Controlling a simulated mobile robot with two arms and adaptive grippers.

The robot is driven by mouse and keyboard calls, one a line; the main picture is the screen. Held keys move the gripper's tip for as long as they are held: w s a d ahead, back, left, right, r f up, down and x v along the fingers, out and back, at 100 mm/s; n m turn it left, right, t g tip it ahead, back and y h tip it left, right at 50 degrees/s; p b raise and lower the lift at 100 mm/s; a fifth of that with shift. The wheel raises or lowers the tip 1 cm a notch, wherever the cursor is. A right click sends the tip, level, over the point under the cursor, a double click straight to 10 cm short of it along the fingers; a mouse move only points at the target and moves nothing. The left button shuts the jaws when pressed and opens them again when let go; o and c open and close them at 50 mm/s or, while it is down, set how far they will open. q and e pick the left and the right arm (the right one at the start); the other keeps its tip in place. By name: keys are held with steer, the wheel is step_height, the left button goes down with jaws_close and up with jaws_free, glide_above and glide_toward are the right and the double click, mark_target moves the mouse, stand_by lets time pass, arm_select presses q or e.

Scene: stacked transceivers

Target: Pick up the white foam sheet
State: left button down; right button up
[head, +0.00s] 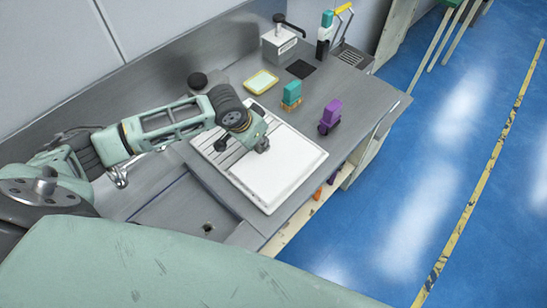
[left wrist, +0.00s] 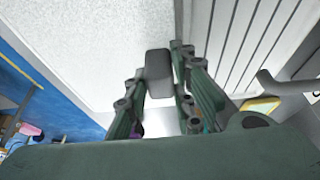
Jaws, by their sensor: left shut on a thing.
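The white foam sheet (head: 285,172) lies flat over a pale grooved board on the grey counter in the head view. Its white grainy surface (left wrist: 95,35) fills the upper left of the left wrist view. My left gripper (head: 262,146) reaches in from the left, points down and is shut on the sheet near its grooved-board side. In the left wrist view the fingers (left wrist: 160,78) flank a dark block, and the exact contact is hidden. My right gripper is in neither view.
A teal-and-orange block (head: 291,95) and a purple block (head: 330,116) stand beyond the sheet. A yellow-rimmed tray (head: 261,81) and a dark square pad (head: 300,69) lie behind. A recessed basin (head: 185,211) is at the near left. Blue floor lies right of the counter.

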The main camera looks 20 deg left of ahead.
arm_select(q)
steer(key=shift+r, duration=0.1)
steer(key=shift+w+r, duration=0.1)
steer(key=shift+r, duration=0.45)
step_height(320, 180, up, 3)
steer(key=shift+f+b, duration=0.1)
steer(key=shift+b, duration=0.7)
steer(key=s+d+r+b, duration=0.2)
steer(key=s+d+r, duration=0.3)
steer(key=d, duration=0.5)
steer(key=s+a+r+n+y+b, duration=0.1)
steer(key=s+a+r+n+b, duration=0.1)
steer(key=r, duration=0.5)
steer(key=shift+a+n, duration=0.6)
steer(key=shift+n, duration=0.3)
